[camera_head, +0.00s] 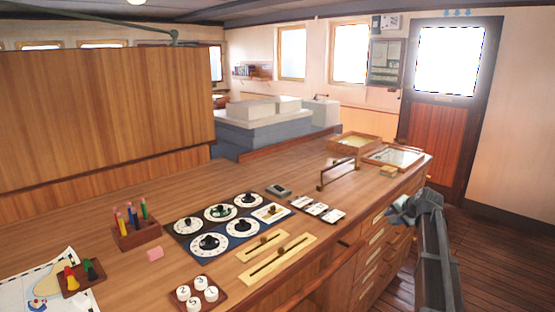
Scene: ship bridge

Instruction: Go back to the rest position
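My arm rises from the bottom right, over the floor beside the counter's drawer front. Its grey end, where my gripper (405,212) seems to be, is close to the counter's right edge. The fingers are too small and dark to make out, so I cannot tell whether they are open or shut. I see nothing held there. The wooden counter (110,222) carries all the small objects, and my arm appears apart from them.
On the counter are a panel of dials (208,244), slotted wooden plates (277,258), a pencil holder (137,234), white numbered pegs (197,291), a metal-railed stand (337,173) and a glass-topped tray (393,156). Drawers (371,262) line its front. The floor (497,262) at right is open.

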